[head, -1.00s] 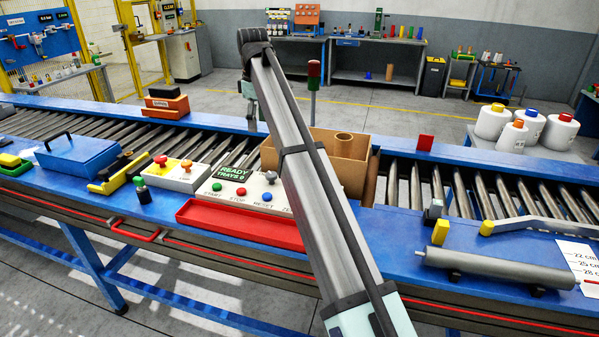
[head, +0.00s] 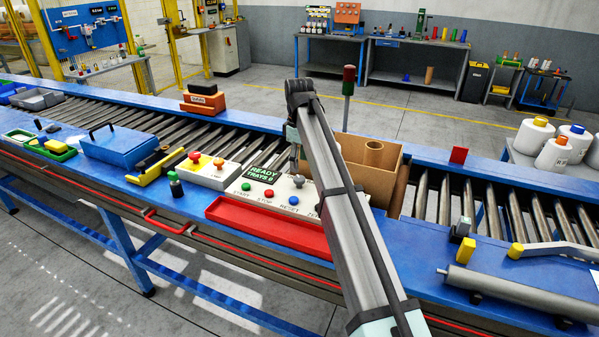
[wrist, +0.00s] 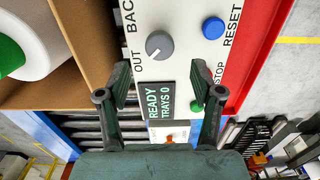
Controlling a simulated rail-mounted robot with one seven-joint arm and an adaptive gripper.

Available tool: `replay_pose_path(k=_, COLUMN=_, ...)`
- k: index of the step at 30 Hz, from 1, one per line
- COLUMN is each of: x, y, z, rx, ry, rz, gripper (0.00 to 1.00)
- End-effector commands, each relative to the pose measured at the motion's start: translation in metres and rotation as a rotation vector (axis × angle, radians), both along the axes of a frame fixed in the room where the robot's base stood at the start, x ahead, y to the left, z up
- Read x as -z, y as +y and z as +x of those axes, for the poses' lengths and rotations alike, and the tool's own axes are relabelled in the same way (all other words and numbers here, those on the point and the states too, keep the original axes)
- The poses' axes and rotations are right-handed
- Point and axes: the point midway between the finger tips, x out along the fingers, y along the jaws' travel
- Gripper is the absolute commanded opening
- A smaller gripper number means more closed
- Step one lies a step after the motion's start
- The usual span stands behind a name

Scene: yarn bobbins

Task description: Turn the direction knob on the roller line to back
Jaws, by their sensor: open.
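The direction knob (wrist: 159,45) is a round grey dial with a white pointer mark, on the white control panel (wrist: 182,60). In the wrist view its mark points down-left toward the OUT label; the BACK label, partly cut off, is at its upper left. In the head view the knob (head: 298,180) shows small on the panel beside the READY display. My gripper (wrist: 160,86) is open and empty above the panel. Its fingers are apart, over the display side, with the knob beyond the fingertips and not between them. In the head view my arm partly hides the gripper and panel.
Blue RESET button (wrist: 213,28) and green button (wrist: 196,105) sit close to the knob. A cardboard box (head: 372,165) stands behind the panel, with a red tray (head: 270,228) in front.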

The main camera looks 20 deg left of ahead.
Motion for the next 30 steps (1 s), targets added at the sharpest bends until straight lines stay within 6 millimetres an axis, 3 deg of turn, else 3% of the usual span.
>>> replay_pose_path(k=9, x=0.047, y=-0.001, z=-0.001, rx=0.000, ry=0.001, rz=-0.001, gripper=0.66)
replay_pose_path(k=15, x=0.059, y=0.000, z=0.000, rx=0.000, ry=0.000, rz=0.000, gripper=0.66)
replay_pose_path(k=23, x=0.060, y=0.000, z=0.000, rx=0.000, ry=0.000, rz=0.000, gripper=0.66)
replay_pose_path(k=25, x=0.060, y=0.000, z=0.000, rx=0.000, ry=0.000, rz=0.000, gripper=0.48)
replay_pose_path(k=28, x=0.060, y=0.000, z=0.000, rx=0.000, ry=0.000, rz=0.000, gripper=0.13)
replay_pose_path(k=29, x=0.060, y=0.000, z=0.000, rx=0.000, ry=0.000, rz=0.000, gripper=0.06)
replay_pose_path(k=30, x=0.060, y=0.000, z=0.000, rx=0.000, ry=0.000, rz=0.000, gripper=0.06)
